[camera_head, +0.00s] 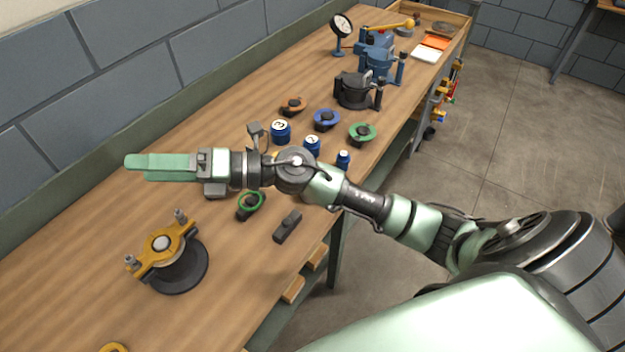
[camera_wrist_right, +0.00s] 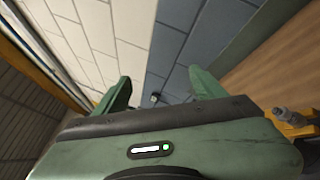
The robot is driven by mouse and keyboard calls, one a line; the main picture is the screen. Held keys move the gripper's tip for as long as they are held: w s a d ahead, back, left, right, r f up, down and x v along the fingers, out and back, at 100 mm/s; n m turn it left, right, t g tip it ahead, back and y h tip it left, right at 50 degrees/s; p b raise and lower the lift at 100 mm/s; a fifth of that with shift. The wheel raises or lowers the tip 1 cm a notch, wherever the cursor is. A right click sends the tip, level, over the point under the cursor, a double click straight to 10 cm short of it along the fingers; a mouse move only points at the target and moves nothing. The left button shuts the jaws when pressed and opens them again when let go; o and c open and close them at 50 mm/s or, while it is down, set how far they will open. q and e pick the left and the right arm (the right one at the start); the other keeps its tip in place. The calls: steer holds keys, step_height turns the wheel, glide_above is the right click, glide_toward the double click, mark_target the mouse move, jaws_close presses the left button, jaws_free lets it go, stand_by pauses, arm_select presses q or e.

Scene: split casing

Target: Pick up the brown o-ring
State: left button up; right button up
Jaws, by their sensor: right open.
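An orange-brown ring (camera_head: 293,104), the closest match to the brown o-ring, sits around a dark holder on the workbench (camera_head: 60,285), left of a blue ring (camera_head: 326,118) and a green ring (camera_head: 362,132) on similar holders. My right gripper (camera_head: 130,168) is above the bench, pointing left toward the wall, well away from the brown ring. Its fingers overlap in the head view. In the right wrist view the fingers (camera_wrist_right: 161,90) stand apart with nothing between them; the brown ring does not show there. My left gripper is not in view.
A yellow-clamped dark casing (camera_head: 180,272) stands at the front left. Another green ring (camera_head: 251,203) and a dark block (camera_head: 287,227) lie below my arm. Blue numbered containers (camera_head: 281,132) are close to the arm. A dark casing (camera_head: 354,92) and a gauge (camera_head: 341,27) stand farther back.

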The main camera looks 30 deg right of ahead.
steer(key=w+d+f+n+g+h, duration=0.1)
steer(key=d+f+n+g+h, duration=0.6)
steer(key=d+f+n+h, duration=0.5)
steer(key=d+m+h, duration=0.1)
steer(key=d+h, duration=0.1)
steer(key=d, duration=0.4)
steer(key=d+f+m+g+h, duration=0.1)
steer(key=d, duration=0.6)
steer(key=d+f+m+g+h, duration=0.1)
steer(key=d+h, duration=0.1)
steer(key=d, duration=0.4)
steer(key=shift+d+m+h, duration=0.3)
steer(key=shift+d+f, duration=0.1)
steer(key=shift+f, duration=0.15)
steer(key=f+p, duration=0.1)
steer(key=f, duration=0.1)
steer(key=f+p, duration=0.1)
steer(key=f, duration=0.1)
steer(key=s+f+p, duration=0.1)
steer(key=f, duration=0.1)
steer(key=shift+a+f+p, duration=0.1)
steer(key=shift+a+p, duration=0.2)
steer(key=shift+p, duration=0.1)
steer(key=shift+w+f, duration=0.1)
steer(key=shift+f, duration=0.35)
steer(key=shift+f+b, duration=0.25)
steer(key=shift+b, duration=0.15)
